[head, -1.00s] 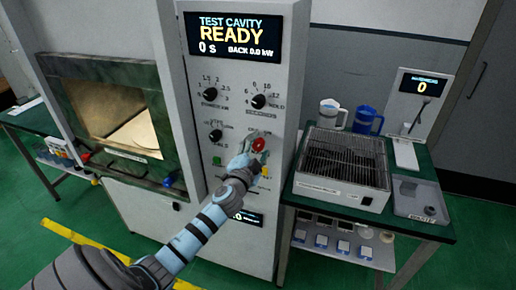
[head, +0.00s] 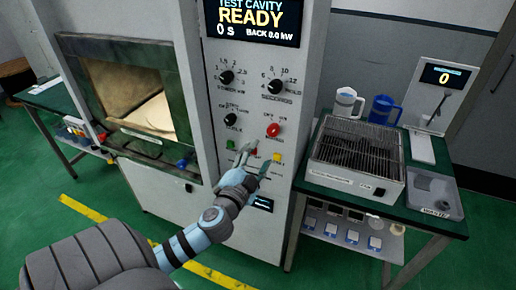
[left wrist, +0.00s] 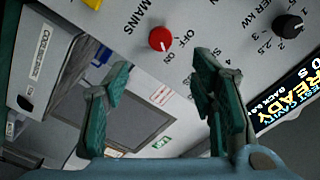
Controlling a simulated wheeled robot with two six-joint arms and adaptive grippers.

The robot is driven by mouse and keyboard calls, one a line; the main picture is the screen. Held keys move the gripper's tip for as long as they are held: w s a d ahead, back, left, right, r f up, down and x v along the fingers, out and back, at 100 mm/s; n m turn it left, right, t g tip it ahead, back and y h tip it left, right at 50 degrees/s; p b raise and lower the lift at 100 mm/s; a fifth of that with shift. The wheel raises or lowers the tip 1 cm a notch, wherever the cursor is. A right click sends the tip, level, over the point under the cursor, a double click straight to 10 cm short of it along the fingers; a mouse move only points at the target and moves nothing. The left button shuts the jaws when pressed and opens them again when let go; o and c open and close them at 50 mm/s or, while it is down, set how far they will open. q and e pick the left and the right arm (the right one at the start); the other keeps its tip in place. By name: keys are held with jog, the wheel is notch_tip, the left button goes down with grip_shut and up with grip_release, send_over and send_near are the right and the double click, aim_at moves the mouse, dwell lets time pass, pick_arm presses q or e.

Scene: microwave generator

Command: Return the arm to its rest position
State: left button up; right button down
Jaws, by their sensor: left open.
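My left arm reaches in from the lower left in the head view. My left gripper (head: 254,162) is open and empty, in front of the lower control panel (head: 247,105). Its fingers are below and left of the red mains knob (head: 273,130) in that view. In the left wrist view the two spread fingers (left wrist: 163,72) hold nothing, and the red knob (left wrist: 161,39) shows beyond them, clear of both. The display (head: 255,20) reads READY, 0 s and BACK 0.0 kW. My right gripper is not in view.
The open test cavity (head: 135,95) is left of the panel. A green button (head: 231,145) and a yellow button (head: 278,157) flank the gripper.

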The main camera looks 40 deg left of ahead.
pick_arm(q)
jog(key=s+a+f+n+g+h, duration=0.1)
jog(key=s+f+g, duration=0.25)
jog(key=f, duration=0.85)
jog(key=s+a+f+g+b, duration=0.15)
jog(key=s+f, duration=0.25)
jog(key=f, duration=0.7)
jog(key=s+f+n+g+h+p, duration=0.1)
jog(key=s+f+g, duration=0.3)
jog(key=f, duration=0.8)
jog(key=s+d+f+n+g+h, duration=0.1)
jog(key=s+d+f, duration=0.3)
jog(key=s, duration=0.5)
jog(key=s+d+f+n+g+h+b, duration=0.1)
jog(key=s+d+f+g, duration=0.2)
jog(key=s+d+f, duration=0.2)
jog(key=s+d+f+n+g+h+b, duration=0.1)
jog(key=s+d+f+n+g, duration=0.1)
jog(key=s+d+f, duration=0.3)
jog(key=s+f, duration=0.4)
jog(key=s, duration=0.4)
jog(key=shift+s+g, duration=0.3)
jog(key=shift+g, duration=0.1)
